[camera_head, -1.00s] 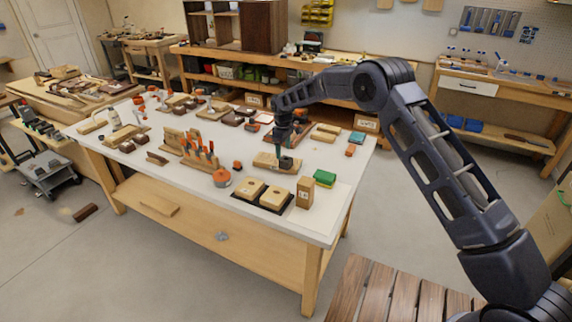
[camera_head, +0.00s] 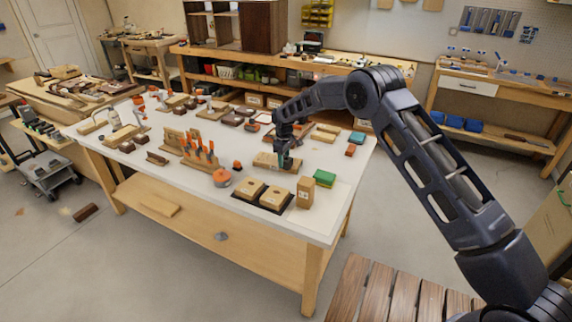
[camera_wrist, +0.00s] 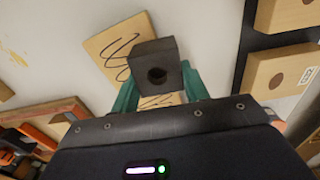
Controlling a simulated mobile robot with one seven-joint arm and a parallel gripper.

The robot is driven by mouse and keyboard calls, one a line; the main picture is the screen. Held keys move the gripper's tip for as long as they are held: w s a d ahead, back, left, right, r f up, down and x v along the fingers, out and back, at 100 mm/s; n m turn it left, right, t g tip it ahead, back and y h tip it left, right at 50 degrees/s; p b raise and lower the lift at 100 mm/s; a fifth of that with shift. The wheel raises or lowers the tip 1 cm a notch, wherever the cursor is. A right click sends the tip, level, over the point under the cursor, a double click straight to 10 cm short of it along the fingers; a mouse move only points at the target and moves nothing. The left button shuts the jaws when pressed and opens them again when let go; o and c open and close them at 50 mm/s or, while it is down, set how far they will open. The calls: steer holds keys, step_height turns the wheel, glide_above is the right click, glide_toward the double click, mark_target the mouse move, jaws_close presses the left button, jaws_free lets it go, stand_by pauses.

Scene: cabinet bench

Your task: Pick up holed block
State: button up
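The holed block is a small dark grey block (camera_wrist: 155,52) with a round hole in the face towards the wrist camera. My gripper (camera_wrist: 159,84) has one teal finger on each side of it, with no clear gap at either side. In the head view my gripper (camera_head: 285,162) is low over the table, above a pale wooden board (camera_head: 264,159). There the block is small and hard to separate from the fingers. In the wrist view the board (camera_wrist: 117,40), with dark scribbles, shows behind the block. Whether the block still touches the board cannot be told.
A black tray (camera_head: 240,197) with two wooden blocks stands in front, with an upright wooden block (camera_head: 305,192) and a green box (camera_head: 324,178) at its right. An orange round container (camera_head: 222,178) and a wooden tool rack (camera_head: 188,150) stand to the left.

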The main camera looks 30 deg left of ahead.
steer(key=shift+c, duration=0.4)
steer(key=shift+w+r, duration=1.55)
steer(key=shift+r, duration=8.25)
step_height(320, 180, down, 19)
steer(key=shift+f, duration=0.15)
steer(key=shift+f, duration=0.15)
steer(key=o, duration=1.1)
steer(key=shift+c, duration=0.2)
step_height(320, 180, up, 12)
